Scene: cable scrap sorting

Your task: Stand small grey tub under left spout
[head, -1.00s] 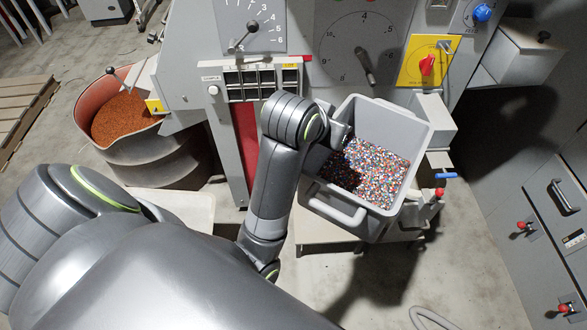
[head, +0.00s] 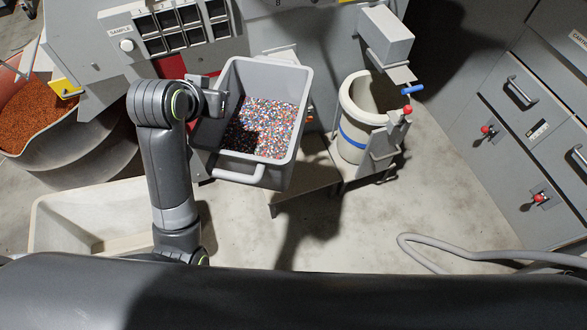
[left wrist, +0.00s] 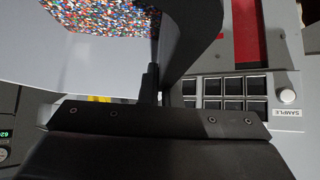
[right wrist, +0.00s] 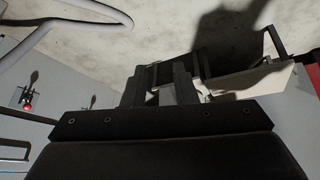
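The small grey tub (head: 226,172), partly filled with multicoloured granules (head: 262,128), is in front of the machine, tilted in the head view. My left gripper (head: 218,101) is shut on its left wall. The left wrist view shows the tub's pale wall (left wrist: 85,68) with granules behind it, against my left gripper (left wrist: 155,85). Whether the tub hangs free or touches the stand below is unclear. My right gripper (right wrist: 160,78) shows only in the right wrist view, open and empty with a small gap. I cannot make out the left spout; the tub hides part of the machine front.
A pale bucket with a blue band (head: 352,143) stands under a chute at right. A low stand (head: 300,185) is beneath the tub. A pale bin (head: 100,205) and a barrel of orange granules (head: 40,105) are at left. A hose (head: 440,250) lies on the open floor.

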